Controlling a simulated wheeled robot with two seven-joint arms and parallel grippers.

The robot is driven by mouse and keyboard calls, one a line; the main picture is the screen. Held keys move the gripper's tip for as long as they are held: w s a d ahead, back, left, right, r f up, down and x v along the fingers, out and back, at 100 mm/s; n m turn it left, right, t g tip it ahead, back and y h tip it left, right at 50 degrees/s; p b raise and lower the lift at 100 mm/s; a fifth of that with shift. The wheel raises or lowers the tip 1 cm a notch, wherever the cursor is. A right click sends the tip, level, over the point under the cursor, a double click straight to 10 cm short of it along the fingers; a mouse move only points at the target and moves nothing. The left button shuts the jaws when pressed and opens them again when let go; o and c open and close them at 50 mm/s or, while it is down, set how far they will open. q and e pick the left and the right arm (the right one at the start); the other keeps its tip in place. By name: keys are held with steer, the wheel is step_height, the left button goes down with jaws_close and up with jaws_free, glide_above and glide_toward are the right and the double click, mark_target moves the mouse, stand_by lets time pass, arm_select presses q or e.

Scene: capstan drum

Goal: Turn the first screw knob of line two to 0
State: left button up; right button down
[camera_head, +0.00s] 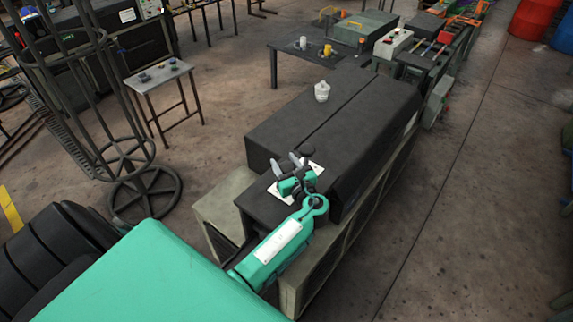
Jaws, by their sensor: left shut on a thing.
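My left gripper (289,164) is at the near end of a long black machine (335,130), over a white plate (316,169) on its top. My teal arm reaches it from below in the picture. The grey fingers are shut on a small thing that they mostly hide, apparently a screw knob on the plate. I cannot read the knob's setting or any line marking at this size. My right gripper is not in view.
A small white container (321,91) stands on the black machine. A round wire cage stand (145,185) and a small grey table (158,76) are to the left. A dark table (300,47) stands behind. Open floor (470,200) lies to the right.

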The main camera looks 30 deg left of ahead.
arm_select(q)
steer(key=n+g+y, duration=0.1)
steer(key=n+g, duration=0.1)
steer(key=n+g+b, duration=0.1)
steer(key=g, duration=0.2)
steer(key=n+g+y+b, duration=0.1)
steer(key=n+g, duration=0.1)
steer(key=g, duration=0.1)
steer(key=shift+s+a+n+y, duration=0.1)
steer(key=shift+s+n+y, duration=0.2)
steer(key=shift+s, duration=0.05)
steer(key=n+g, duration=0.1)
steer(key=g, duration=0.1)
steer(key=n+g+b, duration=0.1)
steer(key=n+g, duration=0.1)
steer(key=g, duration=0.1)
steer(key=n+g+h, duration=0.1)
steer(key=g, duration=0.1)
steer(key=shift+s+n+g+b, duration=0.3)
steer(key=shift+s+n, duration=0.1)
steer(key=shift+n+g+h, duration=0.3)
steer(key=shift+g, duration=0.2)
steer(key=shift+s, duration=0.1)
steer(key=o, duration=1)
